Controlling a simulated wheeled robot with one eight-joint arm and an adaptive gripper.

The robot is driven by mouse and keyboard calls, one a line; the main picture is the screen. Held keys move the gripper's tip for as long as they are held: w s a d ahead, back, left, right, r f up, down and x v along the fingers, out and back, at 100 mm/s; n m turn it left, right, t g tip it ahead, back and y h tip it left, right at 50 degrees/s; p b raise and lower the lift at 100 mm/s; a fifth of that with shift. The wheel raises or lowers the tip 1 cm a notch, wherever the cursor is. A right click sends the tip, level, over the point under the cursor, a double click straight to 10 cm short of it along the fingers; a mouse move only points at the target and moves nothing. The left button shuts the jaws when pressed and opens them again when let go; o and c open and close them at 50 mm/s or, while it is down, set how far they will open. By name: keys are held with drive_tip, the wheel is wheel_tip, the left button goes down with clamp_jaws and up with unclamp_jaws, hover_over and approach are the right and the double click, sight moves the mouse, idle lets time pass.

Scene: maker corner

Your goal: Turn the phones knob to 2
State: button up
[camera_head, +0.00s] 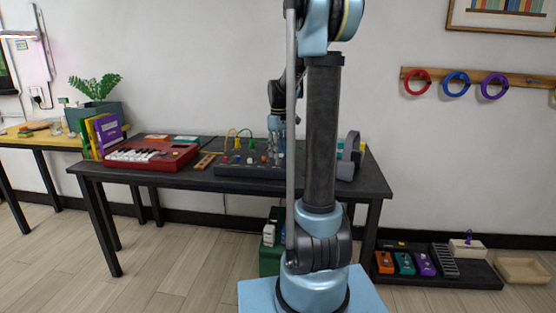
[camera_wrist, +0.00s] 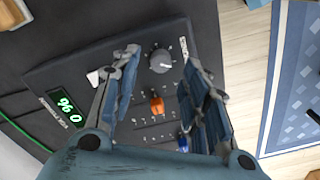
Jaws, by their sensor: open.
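A dark control panel (camera_head: 240,172) lies on the black table in the head view, and it fills much of the wrist view (camera_wrist: 75,70). A round grey knob (camera_wrist: 160,61) with tick marks around it sits on the panel. Small lettering beside it is too small to read surely, and I cannot tell its exact setting. My gripper (camera_wrist: 161,66) is open, with one finger on each side of the knob in the picture and no visible contact. In the head view my gripper (camera_head: 277,135) is over the panel's right part, partly hidden by my arm.
A green display (camera_wrist: 68,108) is at the panel's left.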

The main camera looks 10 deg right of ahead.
sight(278, 162)
drive_tip(key=shift+f, duration=1.7)
clamp_jaws()
